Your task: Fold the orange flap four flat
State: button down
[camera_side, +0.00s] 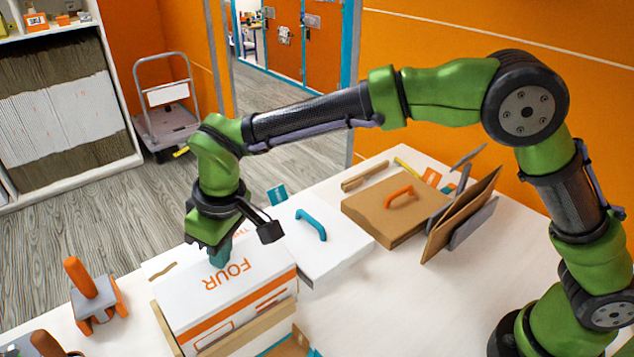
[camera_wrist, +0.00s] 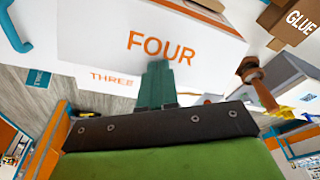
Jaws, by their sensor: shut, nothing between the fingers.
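Flap four (camera_side: 228,276) is white with orange FOUR lettering. In the side view it lies across the top of the box (camera_side: 240,317) at the lower left, looking close to flat; a small tilt is hard to judge. Flap four (camera_wrist: 160,45) fills the upper middle of the wrist view. My gripper (camera_side: 219,259) is shut and empty, its teal fingers pointing down at the flap's far part. In the wrist view the gripper (camera_wrist: 157,66) has its tips just by the lettering. I cannot tell whether they touch. Flap three (camera_wrist: 112,79) shows partly behind the fingers.
A wooden frame (camera_side: 165,325) surrounds the box. An orange-handled tool (camera_side: 95,290) stands left of it. A white lid with a blue handle (camera_side: 312,224) and a brown board with an orange handle (camera_side: 398,195) lie to the right. The table's front right is clear.

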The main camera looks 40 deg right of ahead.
aim_at(231, 271)
jog(key=shift+f, duration=1.2)
jog(key=shift+r, duration=0.15)
dwell(0.3)
jog(key=shift+r, duration=3.4)
jog(key=shift+s+d+f, duration=0.35)
jog(key=shift+s+f, duration=0.25)
jog(key=shift+f, duration=0.25)
jog(key=s+d+r+m+t, duration=0.1)
jog(key=s+d, duration=0.4)
jog(key=d, duration=0.5)
jog(key=s+d+r+m+t, duration=0.2)
jog(key=s+d+m, duration=0.3)
jog(key=d, duration=0.5)
jog(key=s+d+r+m+t+y, duration=0.1)
jog(key=s+d+r+m+t, duration=0.1)
jog(key=s+d+r+m, duration=0.2)
jog(key=s+d, duration=0.3)
jog(key=d, duration=0.3)
